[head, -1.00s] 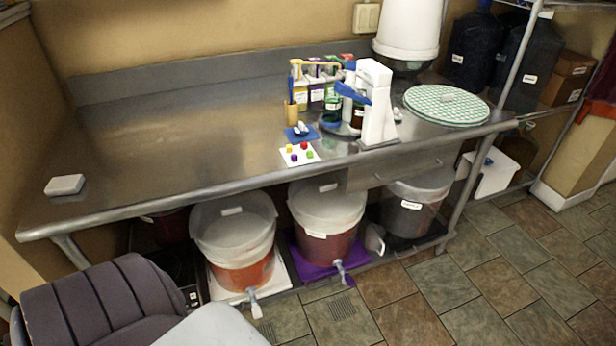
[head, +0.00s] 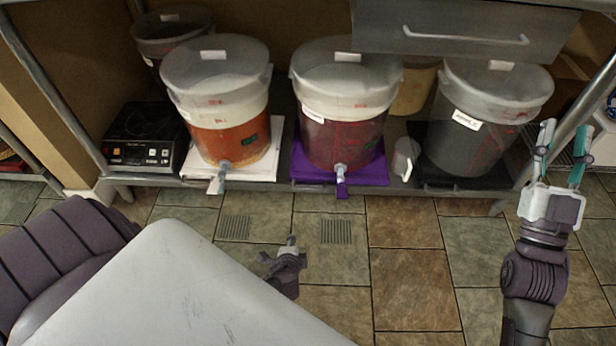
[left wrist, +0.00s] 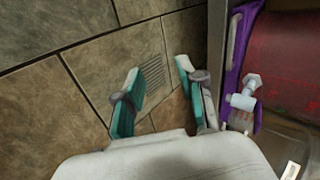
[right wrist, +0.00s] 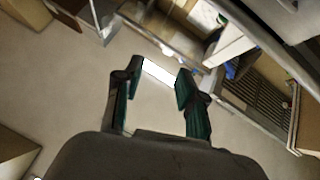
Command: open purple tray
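The purple tray (head: 365,172) is under the middle bucket (head: 342,105) on the low shelf, with a small purple tab at its front below the bucket's spigot (head: 341,173). In the left wrist view the purple tray (left wrist: 233,60) shows at the right, beside the spigot. My left gripper (left wrist: 157,82) is open and empty over the floor, apart from the tray. In the head view, part of my left arm hides most of that gripper. My right gripper (head: 561,154) is open and empty at the far right, away from the tray; it also shows open in the right wrist view (right wrist: 158,85).
An orange-filled bucket (head: 218,100) stands on a white tray (head: 262,160) to the left. A dark bucket (head: 480,130) stands on a black tray at right. A white jug (head: 405,158) sits between. A hot plate (head: 147,137) is at far left. The tiled floor in front is clear.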

